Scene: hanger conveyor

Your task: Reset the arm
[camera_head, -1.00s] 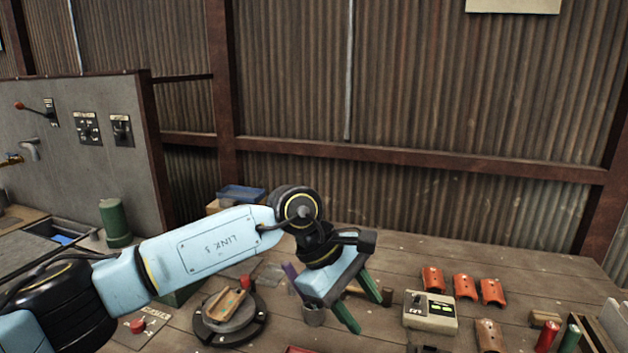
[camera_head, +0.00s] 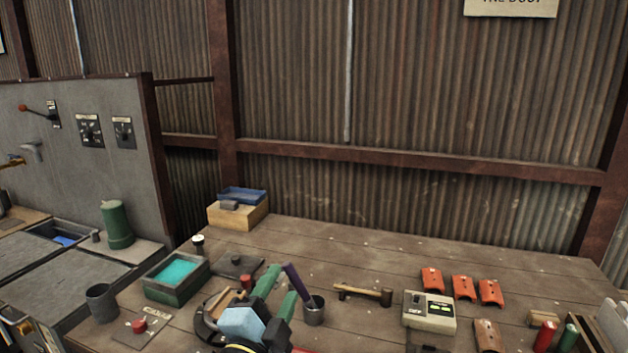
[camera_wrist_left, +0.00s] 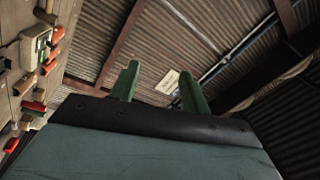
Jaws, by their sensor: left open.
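My left gripper (camera_head: 284,280) is low in the head view, near the front of the wooden bench, pointing up and away. Its two green fingers stand apart with nothing between them. The left wrist view shows the same open fingers (camera_wrist_left: 159,70) against the corrugated wall and roof. The gripper and wrist partly cover a round dark fixture (camera_head: 207,318) on the bench. A metal cup (camera_head: 314,312) with a purple-handled item (camera_head: 297,279) appears just right of the fingers. Most of my left arm is out of the head view. My right gripper is not in view.
A hammer (camera_head: 362,293), a beige control box (camera_head: 430,311) and several orange curved parts (camera_head: 463,287) lie to the right. A green tray with teal liquid (camera_head: 175,275) and a grey cup (camera_head: 102,302) stand left. The back middle of the bench is clear.

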